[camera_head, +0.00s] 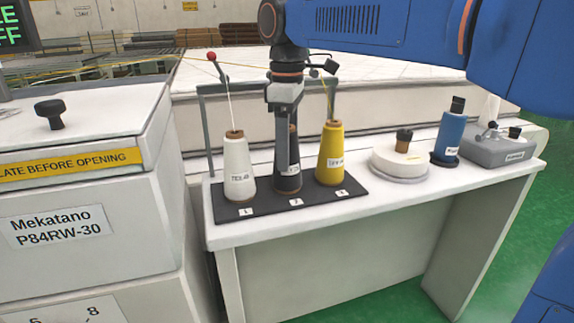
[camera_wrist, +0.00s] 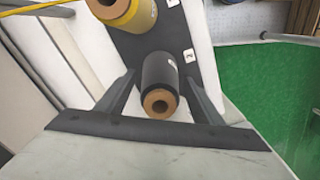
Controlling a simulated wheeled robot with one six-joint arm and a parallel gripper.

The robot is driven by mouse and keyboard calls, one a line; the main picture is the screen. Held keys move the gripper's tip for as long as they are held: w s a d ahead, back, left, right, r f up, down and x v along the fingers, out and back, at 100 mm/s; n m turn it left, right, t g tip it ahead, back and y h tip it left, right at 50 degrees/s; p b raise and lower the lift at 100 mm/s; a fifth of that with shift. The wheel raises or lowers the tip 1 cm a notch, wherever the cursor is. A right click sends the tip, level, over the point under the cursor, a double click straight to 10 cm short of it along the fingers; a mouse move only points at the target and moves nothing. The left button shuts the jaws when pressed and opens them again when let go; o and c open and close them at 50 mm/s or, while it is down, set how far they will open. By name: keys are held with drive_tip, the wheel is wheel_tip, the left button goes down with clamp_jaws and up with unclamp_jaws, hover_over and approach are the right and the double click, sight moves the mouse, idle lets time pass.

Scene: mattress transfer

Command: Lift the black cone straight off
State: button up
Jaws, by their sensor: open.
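The black cone (camera_head: 289,184) stands upright on the dark base plate (camera_head: 228,210), between the white cone (camera_head: 238,160) and the yellow cone (camera_head: 330,152). My gripper (camera_head: 284,165) is over the black cone and hides much of it in the head view. In the wrist view, the black cone (camera_wrist: 158,78) shows with its brown top opening, between the two open fingers of my gripper (camera_wrist: 163,98). A gap shows on each side, with no clear contact. The yellow cone (camera_wrist: 125,18) is partly cut off at the top of the wrist view.
A grey frame (camera_head: 207,130) stands behind the cones, with thread guides and a yellow thread. A white round disc (camera_head: 400,164), a blue cone (camera_head: 449,135) and a grey device (camera_head: 497,148) stand to the right on the white table. A white cabinet (camera_head: 85,210) is at the left.

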drive_tip(key=shift+f, duration=0.15)
drive_tip(key=c, duration=1.3)
drive_tip(key=r, duration=0.8)
drive_tip(key=s+r, duration=0.1)
drive_tip(key=r, duration=0.3)
drive_tip(key=shift+s+d+r, duration=0.1)
drive_tip(key=shift+d, duration=0.05)
drive_tip(key=s+d, duration=0.1)
drive_tip(key=s, duration=0.4)
drive_tip(key=s+d, duration=0.1)
drive_tip(key=s, duration=0.5)
drive_tip(key=s+d, duration=0.1)
drive_tip(key=s, duration=0.4)
drive_tip(key=shift+s+d, duration=0.2)
drive_tip(key=shift+d, duration=0.2)
